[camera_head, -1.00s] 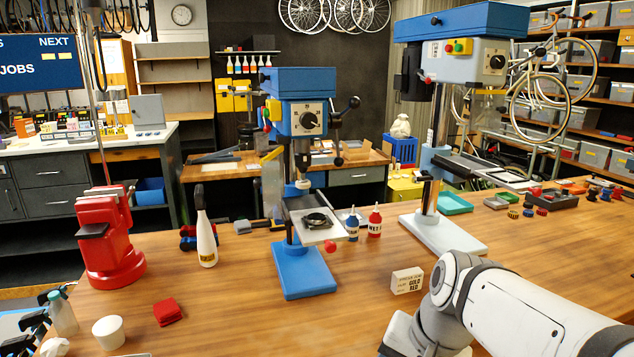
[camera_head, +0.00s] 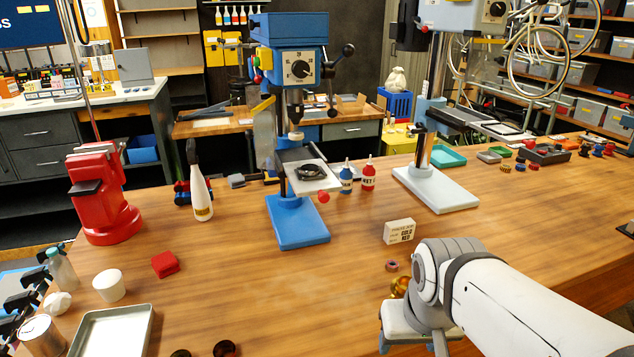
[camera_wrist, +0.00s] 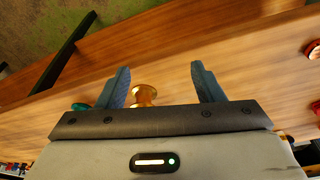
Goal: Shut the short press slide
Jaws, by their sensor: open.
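The short press (camera_head: 290,60) is blue and stands on the bench near the middle of the head view. Its slide (camera_head: 318,178) is a pale plate sticking out toward the front right, with a dark round part on top and a red knob (camera_head: 323,197) at its front edge. My gripper (camera_wrist: 162,82) is open in the wrist view, its two dark blue fingers apart. A brass-coloured knobbed object (camera_wrist: 145,96) shows between and below the fingers. The slide does not show in the wrist view. In the head view my arm is at the lower right, well apart from the slide.
A tall press (camera_head: 435,180) stands right of the short one. Blue and red bottles (camera_head: 368,175) stand close beside the slide. A white box (camera_head: 399,231) lies in front. A white bottle (camera_head: 200,190) and red stand (camera_head: 100,195) are left. Bench before the short press is mostly clear.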

